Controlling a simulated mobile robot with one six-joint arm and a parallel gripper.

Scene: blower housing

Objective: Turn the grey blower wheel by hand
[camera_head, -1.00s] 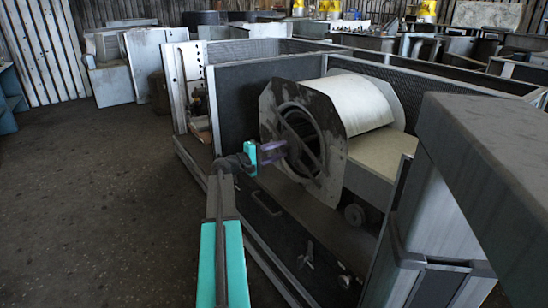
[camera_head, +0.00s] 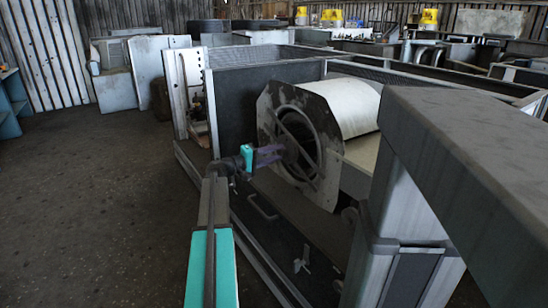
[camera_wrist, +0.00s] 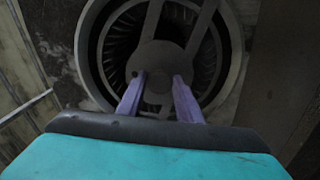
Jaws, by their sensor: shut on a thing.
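The grey blower wheel (camera_head: 297,128) sits inside the round opening of the blower housing (camera_head: 352,106), with a bar across its face. In the wrist view the wheel's dark vanes (camera_wrist: 117,55) ring a round central hub (camera_wrist: 160,58). My gripper (camera_head: 284,152) reaches the wheel's face from the left. In the wrist view the purple fingers of my gripper (camera_wrist: 160,82) stand apart, one on each side of the lower hub, shut on it. The exact contact at the fingertips is hard to see.
The housing stands in an open metal cabinet (camera_head: 235,108) with dark panel walls. A large grey metal frame (camera_head: 470,150) stands close on the right. Open floor (camera_head: 90,210) lies to the left. More cabinets and yellow items stand at the back.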

